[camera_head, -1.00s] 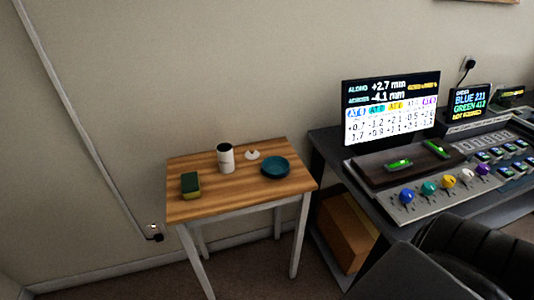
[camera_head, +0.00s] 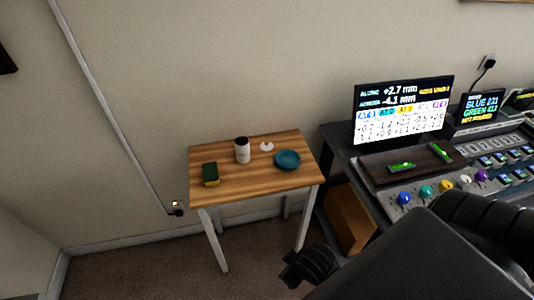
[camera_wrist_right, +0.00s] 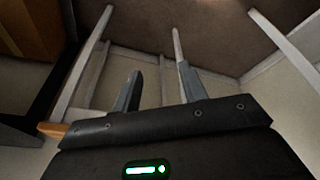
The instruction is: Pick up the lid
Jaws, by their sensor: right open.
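The lid (camera_head: 266,147) is a small white disc with a knob, lying on the back part of the wooden side table. A white canister (camera_head: 242,152) with a dark top stands just left of it. My right gripper (camera_head: 300,270) is below and in front of the table's right side, well away from the lid. In the right wrist view its two fingers (camera_wrist_right: 160,70) are apart with nothing between them, facing the table legs and carpet. The lid is not visible there. My left gripper is not in view.
The side table (camera_head: 240,187) also holds a teal dish (camera_head: 287,160) right of the lid and a green-yellow sponge (camera_head: 210,174) at left. A dark desk with a console and screen (camera_head: 402,110) stands close on the right. A cardboard box (camera_head: 350,220) sits beneath it.

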